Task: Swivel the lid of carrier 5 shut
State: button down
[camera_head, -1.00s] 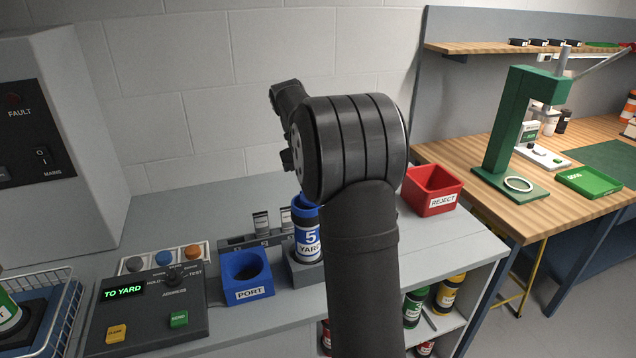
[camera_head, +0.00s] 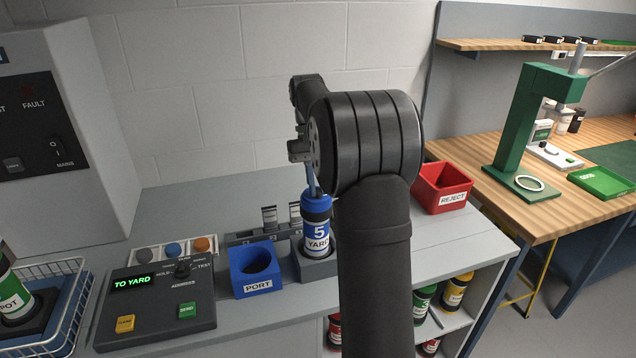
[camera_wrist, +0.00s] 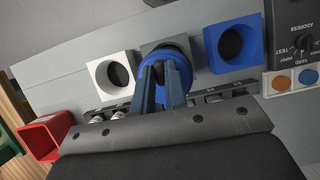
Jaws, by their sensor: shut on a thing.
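Carrier 5 (camera_head: 319,234) is a cylinder with a blue upper part and a label reading "5 YARD". It stands upright in a grey holder (camera_head: 318,268). My gripper (camera_head: 313,190) reaches down to the carrier's top from above, its narrow blue-grey fingers at the lid. In the wrist view my gripper (camera_wrist: 165,75) is shut on the blue lid (camera_wrist: 172,48), whose round rim shows around the fingertips. The fingers and my wrist hide part of the lid, so I cannot tell how far it is swung.
A blue PORT block (camera_head: 257,270) stands just left of the holder, with a control box (camera_head: 155,305) reading "TO YARD" further left. A white block with a round hole (camera_wrist: 112,76) is on the holder's other side. A red REJECT bin (camera_head: 443,188) stands at the right.

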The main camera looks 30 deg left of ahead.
dwell(0.3)
jog(key=c, duration=1.4)
grip_release()
jog(key=shift+c, duration=0.2)
